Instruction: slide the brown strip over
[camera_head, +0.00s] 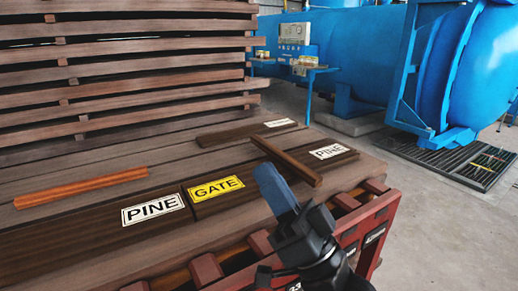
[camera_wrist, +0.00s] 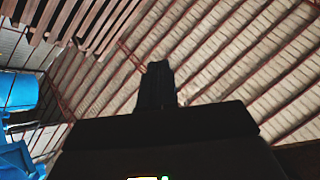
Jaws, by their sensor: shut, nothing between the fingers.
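A more orange-brown strip (camera_head: 82,187) lies at the left, along the boards. My gripper (camera_head: 265,172) is shut and empty, its blue-looking fingers pointing up and left, just left of the brown strip's near end in the picture. I cannot tell whether they touch. In the wrist view the dark fingers (camera_wrist: 158,75) are together and point toward the roof; no strip shows there.
A slatted timber stack (camera_head: 130,75) rises behind. A reddish rack (camera_head: 360,225) edges the front right. A blue autoclave (camera_head: 465,70) and floor grate (camera_head: 455,160) stand beyond open floor.

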